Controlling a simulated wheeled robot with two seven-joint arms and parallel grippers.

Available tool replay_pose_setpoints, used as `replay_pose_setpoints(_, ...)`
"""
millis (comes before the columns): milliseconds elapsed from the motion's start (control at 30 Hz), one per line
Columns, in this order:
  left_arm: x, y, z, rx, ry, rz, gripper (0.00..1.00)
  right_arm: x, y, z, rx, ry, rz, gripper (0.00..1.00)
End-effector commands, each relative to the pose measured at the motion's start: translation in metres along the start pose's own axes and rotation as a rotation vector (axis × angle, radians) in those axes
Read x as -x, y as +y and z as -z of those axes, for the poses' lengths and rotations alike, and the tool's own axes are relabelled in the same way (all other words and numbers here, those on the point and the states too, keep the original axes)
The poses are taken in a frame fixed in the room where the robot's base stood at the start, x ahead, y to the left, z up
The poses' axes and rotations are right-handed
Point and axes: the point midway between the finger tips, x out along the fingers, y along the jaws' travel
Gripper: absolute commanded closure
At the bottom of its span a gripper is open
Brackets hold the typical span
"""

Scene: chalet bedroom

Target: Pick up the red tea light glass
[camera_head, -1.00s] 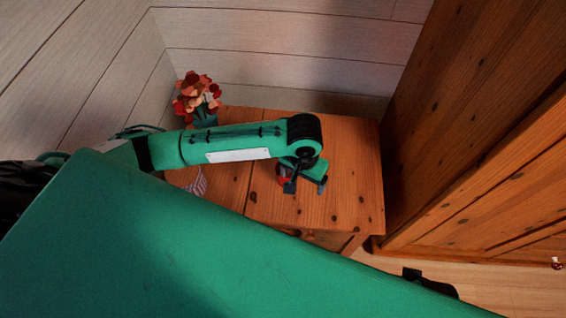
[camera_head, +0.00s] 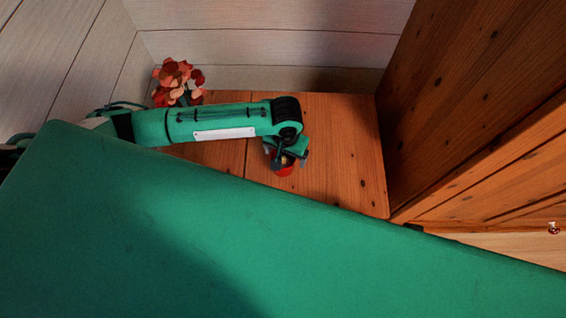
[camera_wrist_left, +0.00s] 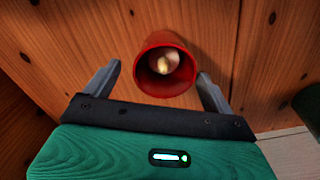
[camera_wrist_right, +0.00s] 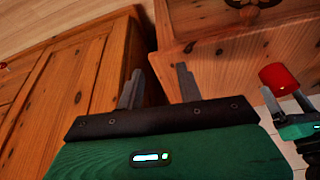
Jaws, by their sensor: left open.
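The red tea light glass (camera_head: 283,171) stands on the wooden cabinet top (camera_head: 340,150), partly covered by my left gripper (camera_head: 285,156) in the head view. In the left wrist view the glass (camera_wrist_left: 150,82) shows its open rim and a pale candle inside. My left gripper (camera_wrist_left: 160,75) is open, one fingertip on each side of the glass, with a visible gap at the left; contact at the right is unclear. The right wrist view also shows the glass (camera_wrist_right: 278,76) by the left fingers. My right gripper (camera_wrist_right: 158,70) is open and empty.
A vase of red flowers (camera_head: 178,82) stands at the back left of the cabinet, behind my left arm. A tall wooden wardrobe (camera_head: 470,130) rises close on the right. The cabinet top right of the glass is clear.

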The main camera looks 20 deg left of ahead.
Motion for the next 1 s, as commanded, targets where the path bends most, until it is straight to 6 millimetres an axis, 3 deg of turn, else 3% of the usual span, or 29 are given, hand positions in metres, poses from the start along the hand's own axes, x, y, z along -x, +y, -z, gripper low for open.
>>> replay_pose_setpoints(233, -0.035, -0.006, -0.004, 0.001, -0.001, 0.002, 0.13, 0.018, 0.0, 0.0, 0.001, 0.03, 0.001, 0.64)
replay_pose_setpoints(333, -0.045, -0.005, -0.004, 0.0, -0.001, 0.001, 0.13, 0.011, -0.006, 0.006, 0.009, 0.07, 0.014, 0.64)
replay_pose_setpoints(667, -0.052, -0.005, -0.004, 0.0, 0.001, 0.0, 0.13, 0.009, -0.01, 0.011, 0.015, 0.105, 0.024, 0.64)
replay_pose_setpoints(700, -0.052, -0.005, -0.004, 0.0, 0.001, 0.0, 0.15, 0.008, -0.01, 0.011, 0.015, 0.105, 0.024, 0.64)
replay_pose_setpoints(933, -0.051, -0.005, -0.004, 0.0, 0.0, 0.0, 0.6, 0.008, -0.01, 0.011, 0.014, 0.104, 0.024, 0.64)
replay_pose_setpoints(1000, -0.051, -0.005, -0.003, 0.0, 0.001, 0.0, 0.65, 0.008, -0.01, 0.011, 0.014, 0.104, 0.024, 0.64)
